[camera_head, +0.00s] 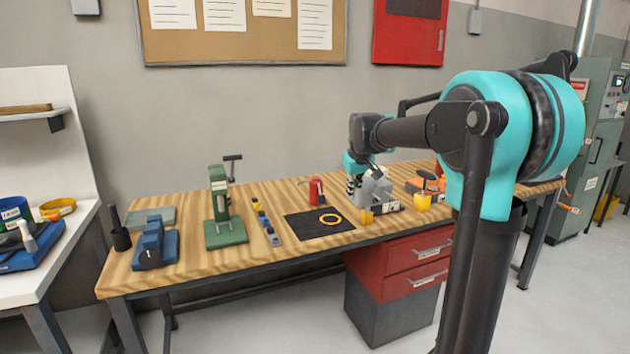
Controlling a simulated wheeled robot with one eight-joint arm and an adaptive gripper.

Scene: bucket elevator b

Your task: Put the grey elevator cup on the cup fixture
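A light grey block-like shape (376,188) stands on the right half of the wooden bench, on or behind a low dark base (388,208). It may be the grey elevator cup, the cup fixture or both together; at this size I cannot tell. My gripper (352,188) reaches down at the left side of this grey shape, very close to it. Whether they touch is unclear. The fingers are small and dark against the grey, so their opening does not show. My forearm passes above and hides part of the bench behind.
A yellow cup (366,216) stands in front of the grey shape, and another yellow cup (422,203) to its right.

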